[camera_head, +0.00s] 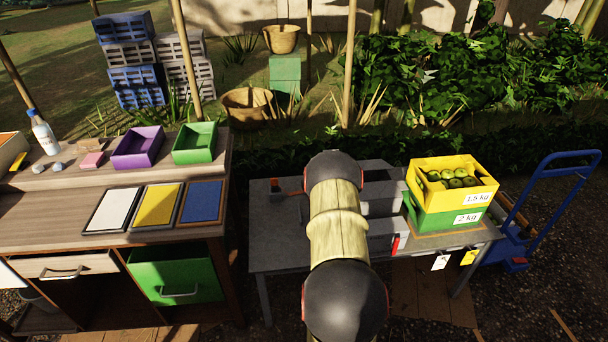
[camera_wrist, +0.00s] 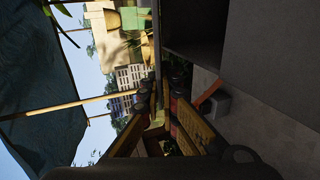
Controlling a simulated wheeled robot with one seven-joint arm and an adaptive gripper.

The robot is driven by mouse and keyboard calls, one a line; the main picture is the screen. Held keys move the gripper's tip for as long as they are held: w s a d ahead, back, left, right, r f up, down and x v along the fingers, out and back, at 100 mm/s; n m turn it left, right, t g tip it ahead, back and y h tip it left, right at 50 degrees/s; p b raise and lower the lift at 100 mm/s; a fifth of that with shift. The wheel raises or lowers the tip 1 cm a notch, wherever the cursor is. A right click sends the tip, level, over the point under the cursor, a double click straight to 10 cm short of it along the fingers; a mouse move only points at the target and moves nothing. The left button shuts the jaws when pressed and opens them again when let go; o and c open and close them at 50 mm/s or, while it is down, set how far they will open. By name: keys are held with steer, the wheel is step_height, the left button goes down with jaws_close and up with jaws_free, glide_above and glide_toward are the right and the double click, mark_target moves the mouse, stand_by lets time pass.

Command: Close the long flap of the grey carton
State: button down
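My gripper (camera_wrist: 162,88) shows in the wrist view with its two yellowish fingers apart and nothing clearly held between them. In the head view my arm hides the gripper. Grey box-like surfaces just right of my arm look like part of the grey carton (camera_head: 381,208), on the grey table (camera_head: 278,248). Most of the carton is behind my arm, and I cannot make out its long flap or how far it stands open. In the wrist view a dark recess with grey panels fills the upper right; I cannot tell whether they belong to the carton.
A yellow crate (camera_head: 478,200) of green fruit stands on a green crate (camera_head: 432,219) at the table's right. A small orange-handled item (camera_head: 288,193) lies left of my arm. A blue hand truck (camera_head: 545,205) stands right. A wooden workbench (camera_head: 50,212) with trays is left.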

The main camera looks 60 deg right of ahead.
steer(key=shift+s+a+f+t+h, duration=0.1)
steer(key=shift+s+f+t+h, duration=0.05)
steer(key=shift+f+t+h, duration=0.3)
steer(key=shift+f, duration=0.1)
steer(key=c, duration=2.1)
jaws_free()
steer(key=shift+o, duration=0.2)
